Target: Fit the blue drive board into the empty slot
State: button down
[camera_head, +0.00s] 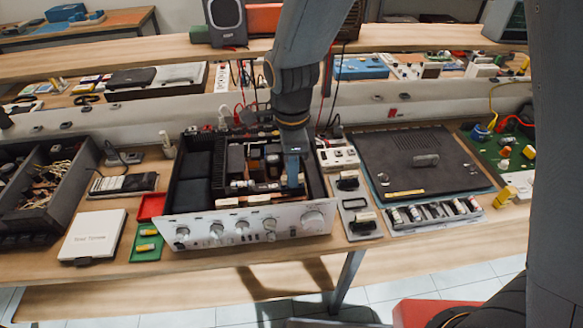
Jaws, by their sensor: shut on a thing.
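The open hi-fi amplifier (245,228) stands on the bench with its silver knobbed front towards me and its inner parts bare. My gripper (292,150) reaches down from above into the right part of its case. It is shut on the narrow upright blue drive board (292,174), whose lower end is down among the inner parts. The fingertips are small and hard to make out. The empty slot cannot be told apart from the crowded parts, and I cannot tell whether the board's lower edge touches it.
Left of the amplifier are a red tray (151,207), a green tray (146,242) and a white box (93,235). Right are a grey plate (357,212), a dark lid panel (415,160) and a battery-like row (432,213). Cables and a shelf (420,37) are behind.

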aim_at(290, 189)
jog(key=shift+f+b, duration=2.1)
jog(key=shift+f, duration=0.5)
jog(key=shift+a+p, duration=0.15)
jog(key=shift+p, duration=0.5)
jog(key=shift+f+b, duration=0.3)
jog(key=shift+f, duration=0.5)
dwell(0.5)
jog(key=c, duration=1.7)
grip_release()
jog(key=shift+o, duration=0.2)
jog(key=shift+r, duration=0.15)
jog(key=shift+r+b, duration=0.9)
jog(key=shift+r, duration=2.9)
